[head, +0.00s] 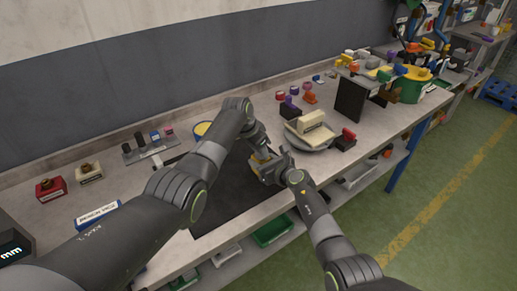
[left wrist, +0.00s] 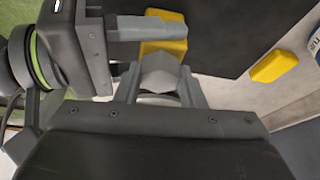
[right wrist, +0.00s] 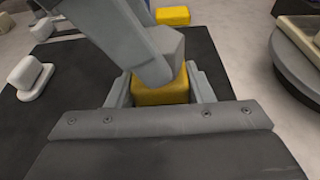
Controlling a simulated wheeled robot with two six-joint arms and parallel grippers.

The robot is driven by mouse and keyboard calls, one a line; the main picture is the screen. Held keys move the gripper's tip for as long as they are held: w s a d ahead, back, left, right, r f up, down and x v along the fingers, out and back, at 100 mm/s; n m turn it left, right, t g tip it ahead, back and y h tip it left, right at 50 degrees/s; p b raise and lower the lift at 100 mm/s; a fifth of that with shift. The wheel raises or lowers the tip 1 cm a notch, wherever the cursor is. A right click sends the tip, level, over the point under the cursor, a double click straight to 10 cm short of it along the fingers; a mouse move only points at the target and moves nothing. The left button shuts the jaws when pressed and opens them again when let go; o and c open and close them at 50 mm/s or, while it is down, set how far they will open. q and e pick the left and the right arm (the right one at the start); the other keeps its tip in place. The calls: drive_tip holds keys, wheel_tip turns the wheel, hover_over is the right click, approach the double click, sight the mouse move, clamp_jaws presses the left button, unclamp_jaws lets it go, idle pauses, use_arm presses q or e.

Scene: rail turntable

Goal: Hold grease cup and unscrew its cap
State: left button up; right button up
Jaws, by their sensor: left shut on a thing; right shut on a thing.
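The grease cup has a yellow body (right wrist: 160,92) and a grey faceted cap (left wrist: 160,75). In the right wrist view, my right gripper (right wrist: 160,98) is shut on the yellow body. In the left wrist view, my left gripper (left wrist: 158,88) is shut on the grey cap, with the yellow body (left wrist: 165,38) beyond it. In the head view the two grippers meet over the black mat, and only a little yellow (head: 262,157) shows between them. The cap sits against the body; its thread is hidden.
A black mat (head: 215,212) lies under the grippers on the workbench (head: 110,182). A separate yellow block (left wrist: 273,65) lies nearby. A round grey stand (head: 318,142) with a cream object is to the right. Red and cream blocks (head: 51,187) stand at the left.

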use_arm(q)
drive_tip(key=shift+r, duration=1.6)
drive_tip(key=shift+r, duration=2.45)
use_arm(e)
drive_tip(key=o, duration=1.1)
